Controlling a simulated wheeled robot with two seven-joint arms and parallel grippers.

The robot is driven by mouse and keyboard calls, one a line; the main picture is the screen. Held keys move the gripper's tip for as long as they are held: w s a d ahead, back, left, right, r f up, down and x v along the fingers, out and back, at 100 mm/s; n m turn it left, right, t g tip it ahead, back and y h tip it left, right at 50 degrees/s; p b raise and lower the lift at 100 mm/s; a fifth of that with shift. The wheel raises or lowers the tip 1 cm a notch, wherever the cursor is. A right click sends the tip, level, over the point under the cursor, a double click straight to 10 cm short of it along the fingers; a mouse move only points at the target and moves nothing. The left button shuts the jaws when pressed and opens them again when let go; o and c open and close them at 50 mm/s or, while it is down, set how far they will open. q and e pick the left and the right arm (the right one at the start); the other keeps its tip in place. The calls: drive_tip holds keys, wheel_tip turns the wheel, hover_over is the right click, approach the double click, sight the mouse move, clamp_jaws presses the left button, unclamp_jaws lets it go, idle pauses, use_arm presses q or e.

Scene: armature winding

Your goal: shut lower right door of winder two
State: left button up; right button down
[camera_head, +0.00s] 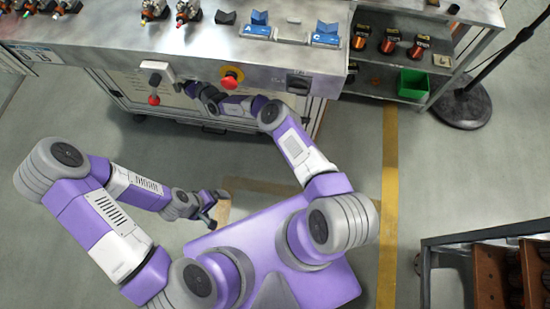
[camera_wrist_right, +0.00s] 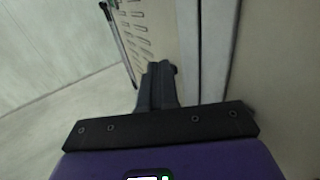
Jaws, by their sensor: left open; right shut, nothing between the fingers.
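The winder (camera_head: 180,50) stands ahead of me, with lower door panels under its bench top. A pale vented door panel (camera_head: 130,88) shows there, partly hidden by my right arm and the bench front. In the right wrist view a vented cream panel (camera_wrist_right: 150,28) is just beyond my right gripper (camera_wrist_right: 158,72), with a grey upright edge and another pale panel to the right. The right fingers are shut and empty, close to the vented panel; contact cannot be told. I cannot tell how far the door stands open. My left gripper (camera_head: 215,207) is open and empty, low over the floor.
The bench front carries a red emergency button (camera_head: 232,77), a hanging red-knobbed control (camera_head: 154,84) and a black switch (camera_head: 299,84). A shelf with a green bin (camera_head: 413,84) stands right, beside a black round stand base (camera_head: 463,105). A rack (camera_head: 490,236) is at lower right.

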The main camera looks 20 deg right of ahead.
drive_tip(key=s+a+p, duration=0.7)
drive_tip(key=s+p, duration=0.2)
drive_tip(key=s, duration=0.2)
drive_tip(key=shift+s+a, duration=0.3)
drive_tip(key=shift+a, duration=0.1)
